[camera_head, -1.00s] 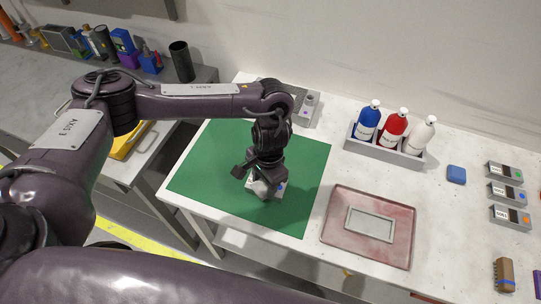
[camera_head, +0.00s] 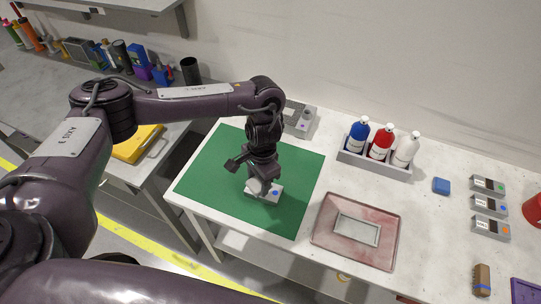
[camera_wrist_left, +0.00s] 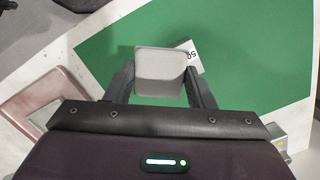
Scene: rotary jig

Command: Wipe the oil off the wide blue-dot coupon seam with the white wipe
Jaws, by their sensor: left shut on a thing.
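The coupon (camera_head: 267,197) is a light block with a blue dot on its right end, lying on the green mat (camera_head: 215,165). My left gripper (camera_head: 260,183) is above it, shut on the white wipe (camera_head: 253,186). In the left wrist view the wipe (camera_wrist_left: 160,72) is a pale grey rounded pad between the two fingers. It covers most of the coupon (camera_wrist_left: 189,54), leaving a corner with dark print. I cannot tell whether the wipe touches the coupon. The seam and any oil on it are hidden or too small to see. My right gripper is not in view.
A reddish tray (camera_head: 322,235) with a grey frame lies right of the mat. Behind it a grey rack (camera_head: 372,168) holds blue, red and white bottles. A blue block (camera_head: 441,186) and several small labelled blocks stand further right. The mat around the coupon is clear.

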